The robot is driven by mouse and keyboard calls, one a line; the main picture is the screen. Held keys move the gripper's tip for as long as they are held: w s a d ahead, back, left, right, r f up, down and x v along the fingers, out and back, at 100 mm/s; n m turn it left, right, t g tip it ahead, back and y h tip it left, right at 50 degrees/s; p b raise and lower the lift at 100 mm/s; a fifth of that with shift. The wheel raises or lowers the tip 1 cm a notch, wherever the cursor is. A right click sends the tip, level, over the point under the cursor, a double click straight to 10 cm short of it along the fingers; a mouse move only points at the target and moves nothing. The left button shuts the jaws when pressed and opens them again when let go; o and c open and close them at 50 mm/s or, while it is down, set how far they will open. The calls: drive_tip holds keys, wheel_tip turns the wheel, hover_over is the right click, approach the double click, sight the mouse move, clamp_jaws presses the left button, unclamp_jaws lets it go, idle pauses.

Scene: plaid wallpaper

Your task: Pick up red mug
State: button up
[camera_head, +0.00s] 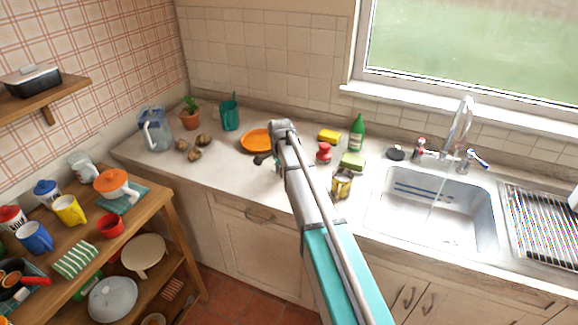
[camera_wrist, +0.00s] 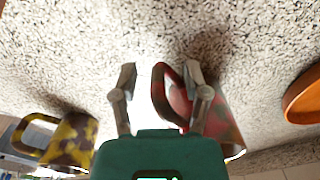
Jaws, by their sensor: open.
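The red mug (camera_wrist: 224,125), mottled with dark patches, is in the wrist view on the speckled counter, just right of the middle. Its looped handle (camera_wrist: 158,92) faces left, into the gap between my fingers. My gripper (camera_wrist: 160,72) is open, with one finger left of the handle and the other overlapping the mug's body in the picture. I cannot tell whether either finger touches it. In the head view my arm covers the area around the gripper, and I cannot make out this mug with certainty.
A yellow-and-dark mug (camera_head: 342,183) stands right of my arm; an orange plate (camera_head: 256,141) lies to its left. The counter's front left is clear.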

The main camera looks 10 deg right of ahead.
idle(0.3)
clamp_jaws()
idle(0.4)
